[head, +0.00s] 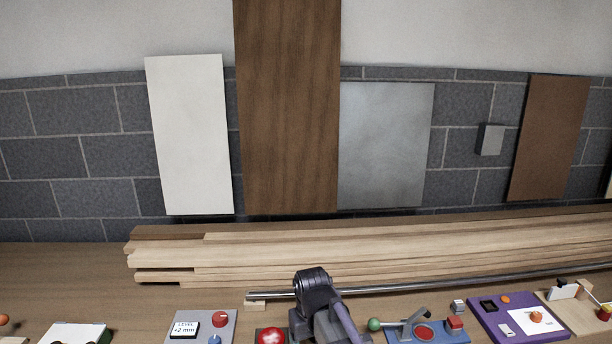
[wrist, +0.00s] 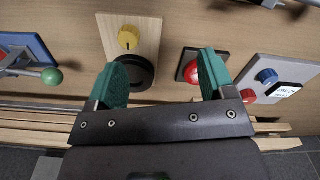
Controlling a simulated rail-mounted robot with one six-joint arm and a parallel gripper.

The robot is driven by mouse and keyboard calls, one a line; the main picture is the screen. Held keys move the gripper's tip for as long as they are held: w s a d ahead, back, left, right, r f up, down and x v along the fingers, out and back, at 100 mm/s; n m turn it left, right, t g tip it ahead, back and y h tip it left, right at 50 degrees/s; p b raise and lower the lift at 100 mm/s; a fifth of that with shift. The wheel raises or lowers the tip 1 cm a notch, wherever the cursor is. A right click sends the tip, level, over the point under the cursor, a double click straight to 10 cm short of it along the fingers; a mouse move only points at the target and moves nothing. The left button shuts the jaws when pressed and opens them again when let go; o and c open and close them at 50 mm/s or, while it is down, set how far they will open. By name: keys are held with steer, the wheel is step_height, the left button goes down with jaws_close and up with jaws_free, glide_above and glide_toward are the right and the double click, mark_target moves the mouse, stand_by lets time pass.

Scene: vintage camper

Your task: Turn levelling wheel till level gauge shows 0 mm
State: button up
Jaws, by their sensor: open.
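The level gauge (head: 185,329) is a white display on a grey panel at the bottom left of the head view and reads +2 mm. It also shows at the right of the wrist view (wrist: 285,91). The same panel carries a red knob (wrist: 247,96) and a blue knob (wrist: 267,76). A black round wheel (wrist: 140,72) and a yellow knob (wrist: 128,38) are on a wooden board. I cannot tell for certain which is the levelling wheel. My gripper (wrist: 163,72) is open and empty, its left green finger partly covering the black wheel.
A red dome button (wrist: 191,72) on a dark base sits by my right finger. A blue panel with a green-balled lever (head: 374,324) and a purple panel (head: 487,323) lie to the right. A metal rail (head: 400,285) and stacked planks (head: 300,250) run behind.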

steer(key=s+d+m, duration=0.2)
steer(key=s+d, duration=0.3)
steer(key=d, duration=0.3)
steer(key=s+d+m, duration=0.2)
steer(key=s+d, duration=0.3)
steer(key=d, duration=0.3)
steer(key=shift+s+d+f, duration=0.15)
steer(key=shift+f, duration=0.05)
